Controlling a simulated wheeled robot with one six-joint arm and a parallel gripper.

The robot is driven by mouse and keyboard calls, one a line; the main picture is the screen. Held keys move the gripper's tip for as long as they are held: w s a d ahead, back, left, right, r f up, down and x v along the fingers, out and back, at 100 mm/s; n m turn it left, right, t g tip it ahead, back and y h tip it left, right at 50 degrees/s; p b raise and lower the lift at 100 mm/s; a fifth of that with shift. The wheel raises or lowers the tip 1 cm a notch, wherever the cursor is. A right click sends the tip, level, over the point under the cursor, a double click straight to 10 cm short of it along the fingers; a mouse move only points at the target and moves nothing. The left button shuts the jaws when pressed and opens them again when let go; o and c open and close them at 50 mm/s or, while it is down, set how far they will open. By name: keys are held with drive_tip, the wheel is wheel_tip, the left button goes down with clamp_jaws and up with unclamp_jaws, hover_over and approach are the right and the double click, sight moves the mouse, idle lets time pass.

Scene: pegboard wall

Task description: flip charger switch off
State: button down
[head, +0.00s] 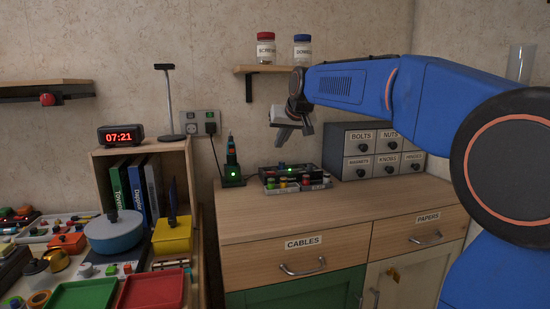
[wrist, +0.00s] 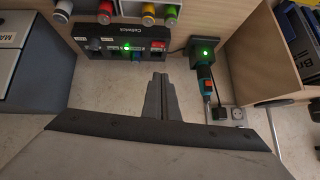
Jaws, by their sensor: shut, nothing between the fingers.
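A black charger base (head: 232,178) with a green light stands on the cabinet top near the wall. A dark tool with an orange-red part (head: 231,150) stands upright in it. The lit charger base (wrist: 205,52) also shows upside down in the wrist view. A wall socket plate (head: 200,123) with a black plug sits above and left of it. I cannot make out a switch marked for the charger. My gripper (head: 283,132) is shut and empty, in the air above the cabinet. Its fingers (wrist: 160,92) are apart from the charger in the wrist view.
A dark control panel (head: 291,172) with a green light and coloured knobs lies right of the charger; its small labels are hard to read. A labelled drawer unit (head: 372,151) stands farther right. A shelf with jars (head: 266,50) is above. A desk clock (head: 120,136) is left.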

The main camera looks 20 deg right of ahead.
hover_over(271, 173)
drive_tip(key=s, duration=0.2)
wheel_tip(271, 173, down, 7)
wheel_tip(271, 173, down, 3)
drive_tip(key=shift+w+a+r, duration=0.1)
drive_tip(key=shift+r, duration=0.05)
drive_tip(key=shift+a+f, duration=0.1)
drive_tip(key=shift+f, duration=0.45)
drive_tip(key=shift+f, duration=0.1)
